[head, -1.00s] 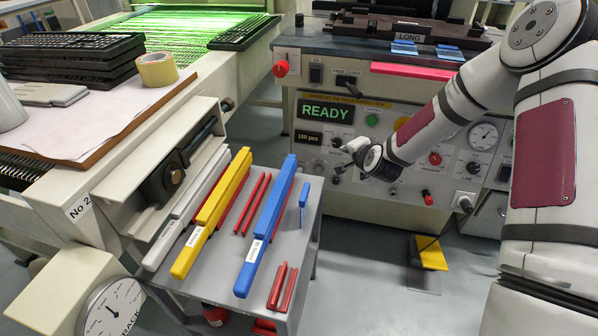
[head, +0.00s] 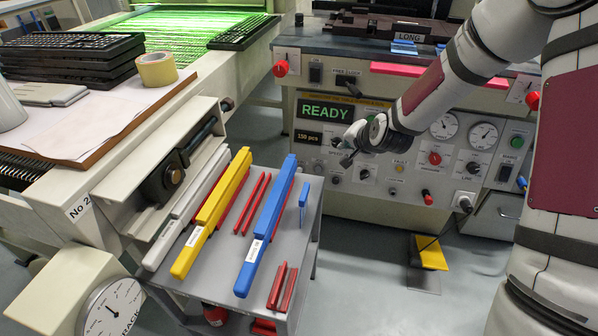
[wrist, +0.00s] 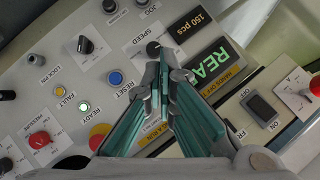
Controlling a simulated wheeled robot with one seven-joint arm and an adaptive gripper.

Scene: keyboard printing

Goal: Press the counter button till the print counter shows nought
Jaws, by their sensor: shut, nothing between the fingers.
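The print counter (head: 308,138) reads "150 pcs" on a dark plate below the green READY display (head: 326,112). In the wrist view the counter (wrist: 192,24) shows tilted and nearly upside down. My gripper (head: 344,152) is shut and empty in front of the machine's panel, just right of and below the counter. In the wrist view my gripper (wrist: 162,75) points at the panel, its fingertips close to the SPEED knob (wrist: 153,49). A blue button (wrist: 115,78) labelled RESET lies left of the fingers. I cannot make out a button marked as the counter's.
Red knobs (head: 435,158), dials (head: 483,135) and switches crowd the panel. A grey trolley (head: 290,205) with yellow and blue bars stands in front at left. A yellow pedal (head: 431,252) is on the floor. Floor between trolley and pedal is clear.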

